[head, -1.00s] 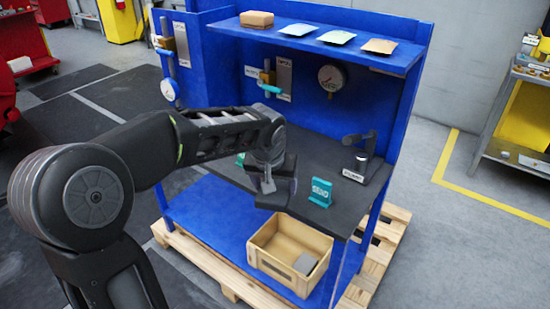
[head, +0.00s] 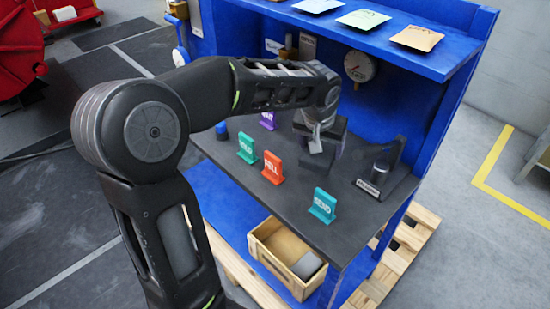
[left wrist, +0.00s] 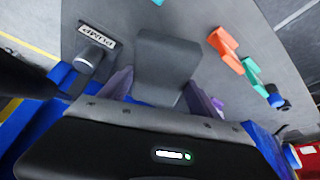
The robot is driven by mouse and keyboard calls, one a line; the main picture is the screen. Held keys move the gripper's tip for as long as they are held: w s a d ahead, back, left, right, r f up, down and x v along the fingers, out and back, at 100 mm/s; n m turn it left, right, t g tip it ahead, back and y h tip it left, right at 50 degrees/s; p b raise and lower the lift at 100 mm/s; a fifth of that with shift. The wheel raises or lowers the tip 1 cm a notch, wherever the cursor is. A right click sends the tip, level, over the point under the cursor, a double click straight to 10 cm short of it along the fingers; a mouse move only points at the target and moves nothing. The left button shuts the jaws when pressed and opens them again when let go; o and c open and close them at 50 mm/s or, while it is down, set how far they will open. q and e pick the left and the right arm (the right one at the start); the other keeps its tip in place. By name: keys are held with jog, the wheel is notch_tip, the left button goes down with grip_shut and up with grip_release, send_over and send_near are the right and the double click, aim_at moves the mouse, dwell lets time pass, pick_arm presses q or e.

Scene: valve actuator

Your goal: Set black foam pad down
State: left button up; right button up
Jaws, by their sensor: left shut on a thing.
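My left gripper (head: 318,145) is over the dark worktop (head: 300,205), left of the black stand (head: 383,172). It is shut on the black foam pad (left wrist: 168,62), a dark flat piece with rounded corners. In the left wrist view the pad sticks out from between the two fingers. In the head view the gripper and wrist partly hide the pad, and I cannot tell whether it touches the worktop. My right gripper is not in view.
A purple sign (head: 267,120), green sign (head: 246,148), orange sign (head: 272,167) and teal sign (head: 322,205) stand on the worktop. A wooden crate (head: 262,257) with a grey block sits below. A blue shelf (head: 450,62) overhangs the back, above a gauge (head: 361,66).

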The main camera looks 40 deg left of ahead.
pick_arm(q)
send_over(317, 181)
jog(key=s, duration=0.1)
jog(key=shift+s+d+f, duration=0.1)
jog(key=shift+f, duration=1.45)
jog(key=shift+s+d+f, duration=0.1)
jog(key=shift+f, duration=1.45)
jog(key=shift+f, duration=1.9)
jog(key=shift+f, duration=0.2)
jog(key=o, duration=1.3)
jog(key=shift+r, duration=0.1)
jog(key=shift+o, duration=0.2)
